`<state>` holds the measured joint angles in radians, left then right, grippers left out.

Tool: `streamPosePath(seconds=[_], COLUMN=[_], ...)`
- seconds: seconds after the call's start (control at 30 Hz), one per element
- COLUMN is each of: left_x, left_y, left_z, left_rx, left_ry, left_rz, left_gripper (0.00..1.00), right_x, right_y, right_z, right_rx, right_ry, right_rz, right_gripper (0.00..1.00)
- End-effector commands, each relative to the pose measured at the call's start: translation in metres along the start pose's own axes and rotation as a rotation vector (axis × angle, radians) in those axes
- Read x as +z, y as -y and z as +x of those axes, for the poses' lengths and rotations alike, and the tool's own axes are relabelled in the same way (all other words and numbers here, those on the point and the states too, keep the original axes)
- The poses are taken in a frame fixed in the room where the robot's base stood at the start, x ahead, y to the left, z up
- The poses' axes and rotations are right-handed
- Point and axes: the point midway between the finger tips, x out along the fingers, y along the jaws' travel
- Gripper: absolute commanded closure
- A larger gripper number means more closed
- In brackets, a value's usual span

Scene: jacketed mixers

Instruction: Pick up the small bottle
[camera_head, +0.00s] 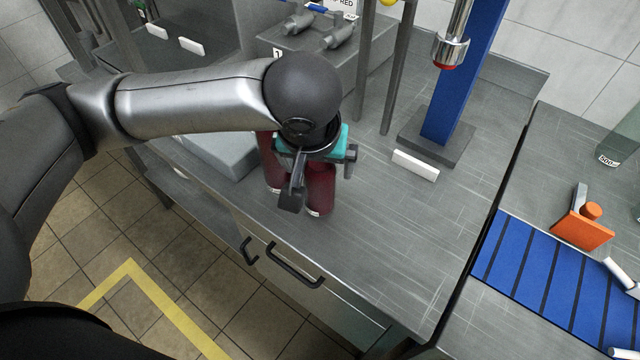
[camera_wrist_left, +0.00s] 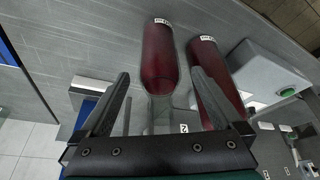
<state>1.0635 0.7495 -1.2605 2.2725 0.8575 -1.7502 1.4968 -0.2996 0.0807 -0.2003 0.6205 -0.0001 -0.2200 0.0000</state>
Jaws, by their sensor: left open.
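Two dark red bottles stand side by side near the front edge of the grey bench, each with a small white label. In the head view one bottle (camera_head: 320,190) is partly under my left gripper (camera_head: 320,178), and the other bottle (camera_head: 270,165) is to its left, partly hidden. In the left wrist view the first bottle (camera_wrist_left: 160,55) shows between the open fingers of my left gripper (camera_wrist_left: 160,78); the second bottle (camera_wrist_left: 210,75) is just outside the right finger. I cannot tell whether the fingers touch either bottle. My right gripper is not in view.
A grey box (camera_head: 215,150) sits left of the bottles; its green button (camera_wrist_left: 290,92) shows in the wrist view. A blue column (camera_head: 455,90) and a white block (camera_head: 415,165) stand to the right. The bench front right of the bottles is clear.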

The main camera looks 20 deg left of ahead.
Motion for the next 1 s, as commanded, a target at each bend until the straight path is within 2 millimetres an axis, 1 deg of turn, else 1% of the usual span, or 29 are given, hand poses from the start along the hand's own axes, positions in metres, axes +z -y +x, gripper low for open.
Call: streamPosePath(seconds=[0.03, 0.1, 0.2, 0.3, 0.53, 1.0], left_x=[0.001, 0.001, 0.001, 0.001, 0.0, 0.0], left_y=[0.0, 0.0, 0.0, 0.0, -0.001, -0.001], left_z=[0.012, 0.023, 0.035, 0.04, 0.04, 0.04], left_rx=[-0.003, -0.003, -0.002, -0.001, 0.0, 0.0], left_ry=[0.0, -0.001, 0.001, 0.0, -0.001, 0.0], left_rz=[-0.001, -0.002, -0.002, -0.001, 0.0, 0.0], left_gripper=[0.0, 0.0, 0.0, 0.0, 0.01, 0.54], right_x=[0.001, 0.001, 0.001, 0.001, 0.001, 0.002], right_y=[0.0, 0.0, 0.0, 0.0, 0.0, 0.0], right_z=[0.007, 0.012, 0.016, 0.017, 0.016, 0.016], right_rx=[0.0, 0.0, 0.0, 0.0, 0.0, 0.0], right_ry=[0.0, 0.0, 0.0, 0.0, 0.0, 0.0], right_rz=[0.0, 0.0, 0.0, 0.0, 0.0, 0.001], right_gripper=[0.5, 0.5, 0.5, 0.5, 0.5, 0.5])
